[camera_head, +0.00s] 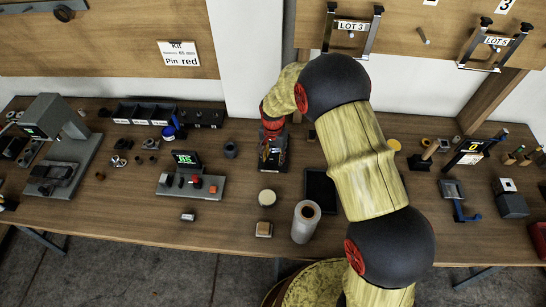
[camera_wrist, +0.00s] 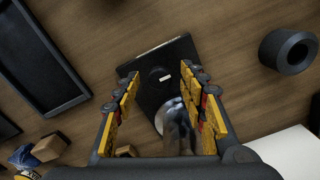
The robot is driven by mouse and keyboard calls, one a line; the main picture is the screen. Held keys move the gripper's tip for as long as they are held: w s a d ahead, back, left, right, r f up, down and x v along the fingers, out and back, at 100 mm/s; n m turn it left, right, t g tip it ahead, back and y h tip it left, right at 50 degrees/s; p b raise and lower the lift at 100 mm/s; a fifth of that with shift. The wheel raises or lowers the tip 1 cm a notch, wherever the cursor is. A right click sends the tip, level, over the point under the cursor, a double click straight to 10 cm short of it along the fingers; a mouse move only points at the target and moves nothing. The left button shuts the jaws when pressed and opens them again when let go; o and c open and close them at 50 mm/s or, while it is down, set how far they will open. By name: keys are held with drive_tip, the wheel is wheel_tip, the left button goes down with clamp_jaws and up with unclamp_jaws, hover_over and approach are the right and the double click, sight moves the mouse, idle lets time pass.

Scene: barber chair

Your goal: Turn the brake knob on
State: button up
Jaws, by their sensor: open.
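A dark box-like unit (camera_head: 276,162) stands on the workbench below my gripper (camera_head: 271,143) in the head view, partly hidden by it. In the wrist view the unit's black plate (camera_wrist: 152,98) lies between and beyond my fingers. A dark round knob with a small white mark (camera_wrist: 163,76) is on the plate, lined up between the fingertips. I take it for the brake knob. A shiny grey rounded part (camera_wrist: 173,120) shows nearer, between the fingers. My gripper (camera_wrist: 161,84) is open, its yellow-padded fingers apart; contact with the knob cannot be told.
A black tray (camera_head: 320,187) lies right of the unit. A grey roll (camera_head: 305,221) and a pale round jar (camera_head: 267,198) stand in front. A control box (camera_head: 191,185) is to the left. A dark ring (camera_wrist: 288,51) sits at the wrist view's right.

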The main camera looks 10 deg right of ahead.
sight(273, 159)
wheel_tip(273, 159, up, 12)
idle(0.4)
drive_tip(key=shift+f, duration=0.1)
idle(0.4)
